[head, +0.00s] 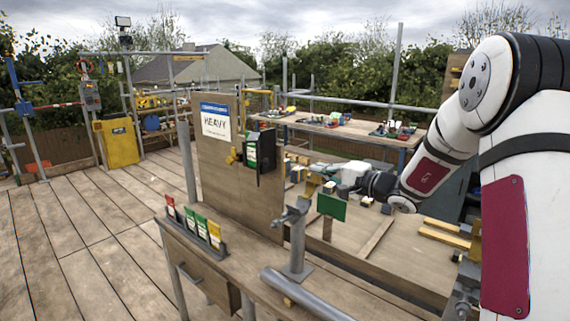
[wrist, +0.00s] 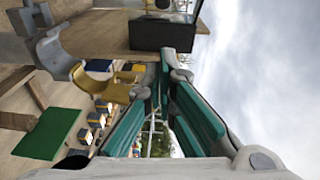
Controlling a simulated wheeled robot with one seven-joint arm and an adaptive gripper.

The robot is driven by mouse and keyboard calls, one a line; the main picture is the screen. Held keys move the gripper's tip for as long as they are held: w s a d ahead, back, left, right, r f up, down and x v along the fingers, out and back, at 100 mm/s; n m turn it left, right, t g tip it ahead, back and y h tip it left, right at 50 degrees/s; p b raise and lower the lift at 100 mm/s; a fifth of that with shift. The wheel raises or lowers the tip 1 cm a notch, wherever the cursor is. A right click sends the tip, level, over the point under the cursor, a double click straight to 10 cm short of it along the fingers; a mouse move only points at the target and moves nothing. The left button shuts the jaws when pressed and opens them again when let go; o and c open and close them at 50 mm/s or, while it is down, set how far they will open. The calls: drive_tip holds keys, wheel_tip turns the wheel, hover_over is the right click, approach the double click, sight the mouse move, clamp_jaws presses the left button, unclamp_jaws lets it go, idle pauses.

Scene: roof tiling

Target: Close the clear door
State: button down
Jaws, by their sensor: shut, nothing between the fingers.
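A small dark box (head: 249,152) with a green-and-white card is mounted on the upright wooden board (head: 218,179). A dark panel (head: 268,164) stands out at its right side; I cannot make out clear material or tell for sure that this is the door. In the wrist view a dark block (wrist: 163,34), apparently part of the box, is just beyond my fingertips. My gripper (head: 322,169) is to the right of the box in the head view. Its teal fingers (wrist: 168,66) come together at the tips with nothing between them. I cannot tell whether they touch the block.
A grey post fixture (head: 297,235) and a green sign (head: 331,207) stand in front of my gripper. A rack of coloured cards (head: 205,235) sits at the near left of the bench. A grey pipe (head: 303,295) lies at the front. The decking (head: 85,235) at left is clear.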

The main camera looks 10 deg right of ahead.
drive_tip(key=s+a+p+x, duration=0.1)
drive_tip(key=a+x, duration=0.1)
drive_tip(key=x, duration=1)
drive_tip(key=shift+a+p, duration=0.4)
